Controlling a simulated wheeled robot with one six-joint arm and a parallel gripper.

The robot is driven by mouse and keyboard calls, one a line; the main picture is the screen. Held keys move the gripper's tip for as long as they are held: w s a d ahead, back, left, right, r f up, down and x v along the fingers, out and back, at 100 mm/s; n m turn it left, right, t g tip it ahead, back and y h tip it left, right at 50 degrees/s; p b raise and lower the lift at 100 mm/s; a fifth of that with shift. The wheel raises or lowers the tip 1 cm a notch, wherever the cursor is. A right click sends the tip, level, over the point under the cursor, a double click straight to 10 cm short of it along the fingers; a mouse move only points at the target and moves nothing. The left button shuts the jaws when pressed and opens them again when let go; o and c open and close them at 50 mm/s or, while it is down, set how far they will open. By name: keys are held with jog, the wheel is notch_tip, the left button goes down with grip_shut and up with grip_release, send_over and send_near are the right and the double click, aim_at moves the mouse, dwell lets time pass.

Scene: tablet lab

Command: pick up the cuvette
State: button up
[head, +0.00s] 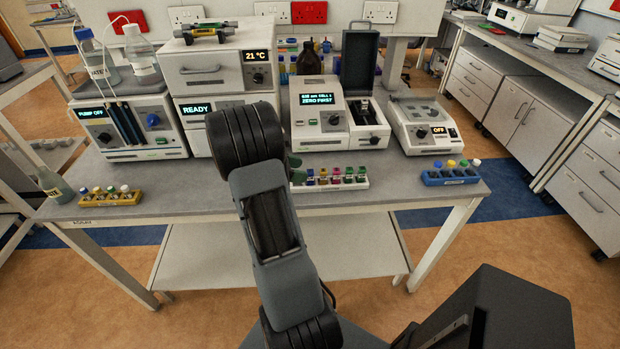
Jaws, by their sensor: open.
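A white rack (330,184) holds a row of several small cuvettes (336,175) with coloured contents or caps. It sits near the front edge of the bench, just right of my arm. I cannot tell which one the task means. The photometer (320,120) behind the rack reads "ZERO FIRST", and its dark lid (359,62) stands open. What is inside its well is too small to tell. Only a small grey-green part of my gripper (296,165) shows, at the rack's left end. My arm hides the rest. I see nothing held.
A yellow vial rack (110,198) stands at the bench's left, a blue one (450,177) at the right. A pump unit (128,128), a "READY" instrument (205,108) and a device reading "OFF" (425,125) line the back. Bare bench (395,180) lies between the white and blue racks.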

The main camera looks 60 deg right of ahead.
aim_at(310, 178)
jog(key=shift+x, duration=1.85)
jog(key=shift+w, duration=0.1)
jog(key=c, duration=1.1)
